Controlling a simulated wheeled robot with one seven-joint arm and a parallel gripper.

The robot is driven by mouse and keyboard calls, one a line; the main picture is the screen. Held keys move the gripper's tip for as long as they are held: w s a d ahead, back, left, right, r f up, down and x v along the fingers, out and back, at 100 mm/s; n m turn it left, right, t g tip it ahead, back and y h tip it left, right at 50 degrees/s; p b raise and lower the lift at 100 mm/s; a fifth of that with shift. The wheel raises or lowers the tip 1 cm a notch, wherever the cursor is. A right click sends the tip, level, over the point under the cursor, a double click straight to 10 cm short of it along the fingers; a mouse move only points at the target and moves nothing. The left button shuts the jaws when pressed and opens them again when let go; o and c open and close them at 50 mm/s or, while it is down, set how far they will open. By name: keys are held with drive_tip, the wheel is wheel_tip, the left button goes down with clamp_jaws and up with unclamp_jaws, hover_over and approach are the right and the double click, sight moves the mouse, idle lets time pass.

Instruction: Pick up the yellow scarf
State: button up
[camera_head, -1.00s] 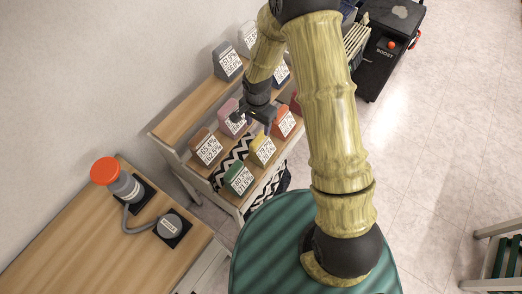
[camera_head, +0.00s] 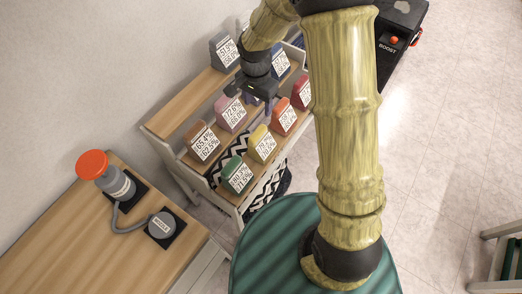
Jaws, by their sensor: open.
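The yellow scarf appears as a small yellow item (camera_head: 262,143) with a white printed label, standing on the lower shelf tier between the green and orange ones. My gripper (camera_head: 260,106) hangs above the shelf, a little behind and above the yellow item. Its fingers point down, look apart and hold nothing. A clear gap to the yellow item shows in the picture; the exact height is hard to tell.
Close by stand a green item (camera_head: 237,175), an orange one (camera_head: 283,117), a pink one (camera_head: 231,112) and a brown one (camera_head: 201,142). The wooden shelf (camera_head: 180,108) meets the wall.

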drive_tip(key=r, duration=0.1)
drive_tip(key=r+b, duration=0.1)
drive_tip(key=r, duration=0.1)
drive_tip(key=shift+s+a, duration=0.1)
drive_tip(key=shift+s, duration=0.3)
drive_tip(key=p, duration=0.1)
approach(258, 132)
wheel_tip(258, 132, down, 5)
drive_tip(key=shift+f, duration=0.1)
drive_tip(key=shift+f+p, duration=0.7)
drive_tip(key=shift+f, duration=1.9)
